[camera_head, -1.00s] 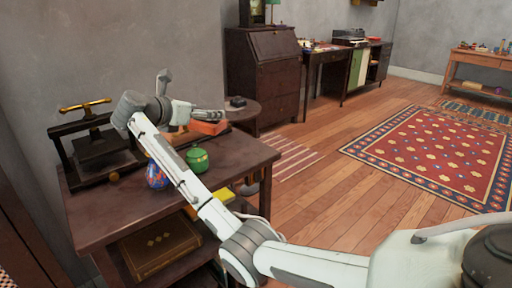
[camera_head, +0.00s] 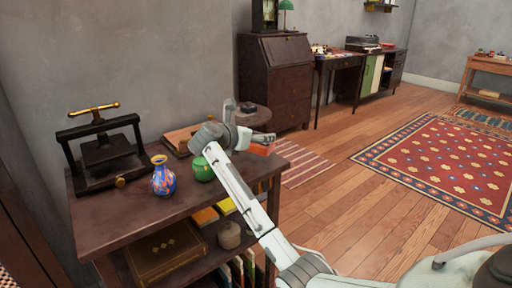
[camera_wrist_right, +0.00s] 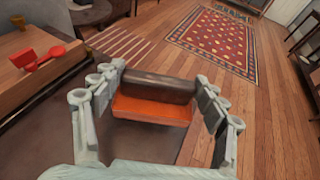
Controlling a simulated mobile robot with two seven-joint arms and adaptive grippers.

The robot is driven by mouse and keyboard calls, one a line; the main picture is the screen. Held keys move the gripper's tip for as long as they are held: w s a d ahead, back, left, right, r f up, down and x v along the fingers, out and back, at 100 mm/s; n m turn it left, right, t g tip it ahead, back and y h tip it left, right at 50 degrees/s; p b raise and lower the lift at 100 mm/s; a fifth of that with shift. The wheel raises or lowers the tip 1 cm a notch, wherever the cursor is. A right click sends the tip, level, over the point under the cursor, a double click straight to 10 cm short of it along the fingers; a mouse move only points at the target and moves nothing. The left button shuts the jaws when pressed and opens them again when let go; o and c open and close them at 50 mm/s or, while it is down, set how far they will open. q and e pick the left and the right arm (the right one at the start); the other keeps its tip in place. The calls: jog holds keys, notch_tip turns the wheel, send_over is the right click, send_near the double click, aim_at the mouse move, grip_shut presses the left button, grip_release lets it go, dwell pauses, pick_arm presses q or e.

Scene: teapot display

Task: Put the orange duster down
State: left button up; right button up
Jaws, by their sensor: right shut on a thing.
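My right gripper (camera_head: 264,138) is at the far right corner of the dark wooden table (camera_head: 120,222). It is shut on the orange duster (camera_head: 262,149), of which only a small orange part shows in the head view. In the right wrist view the duster (camera_wrist_right: 150,108) lies between the fingers of the gripper (camera_wrist_right: 158,92), with a dark brown top and an orange lower part. Dark tabletop and floor both show around it. I cannot tell whether it touches the table. My left gripper is not in view.
A blue patterned vase (camera_head: 163,178), a green round pot (camera_head: 202,170) and a black press (camera_head: 100,150) stand on the table. A wooden box (camera_wrist_right: 28,72) with a red item (camera_wrist_right: 40,58) on it is left in the wrist view. A small round table (camera_head: 250,114) stands behind.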

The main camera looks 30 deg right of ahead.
aim_at(255, 144)
notch_tip(255, 144, down, 3)
jog(key=shift+f, duration=0.5)
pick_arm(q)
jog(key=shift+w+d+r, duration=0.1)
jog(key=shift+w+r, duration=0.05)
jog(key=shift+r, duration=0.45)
pick_arm(e)
jog(key=o, duration=1)
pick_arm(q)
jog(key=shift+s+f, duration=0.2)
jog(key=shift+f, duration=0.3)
